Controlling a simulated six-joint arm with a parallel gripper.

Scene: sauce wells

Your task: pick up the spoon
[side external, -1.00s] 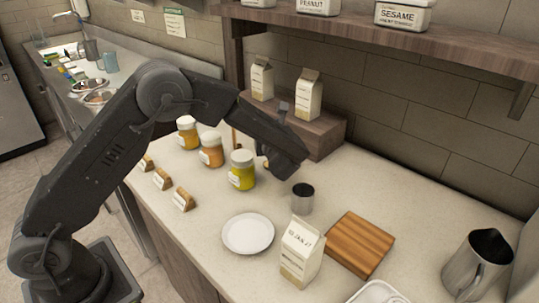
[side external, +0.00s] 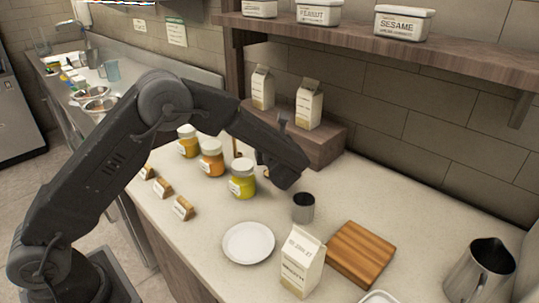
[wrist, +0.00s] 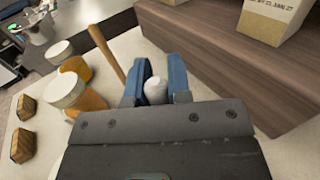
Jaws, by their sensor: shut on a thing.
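My gripper (wrist: 155,90) is low over the counter, right of the yellow jar in the side view (side external: 264,165). In the wrist view its two blue fingers are shut on a pale, rounded piece (wrist: 156,89), seen nearly end-on, which looks like part of the spoon. The rest of that piece is hidden by my gripper, so its full shape cannot be told. A slanting wooden stick (wrist: 107,52) shows just left of the fingers. It also appears as a thin brown strip behind the arm in the side view (side external: 235,146).
A yellow jar (side external: 242,180) and other jars stand left of my gripper. A metal cup (side external: 303,208), white plate (side external: 248,243), carton (side external: 300,262) and wooden board (side external: 361,254) are in front. A wooden step (side external: 320,143) with cartons is close behind.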

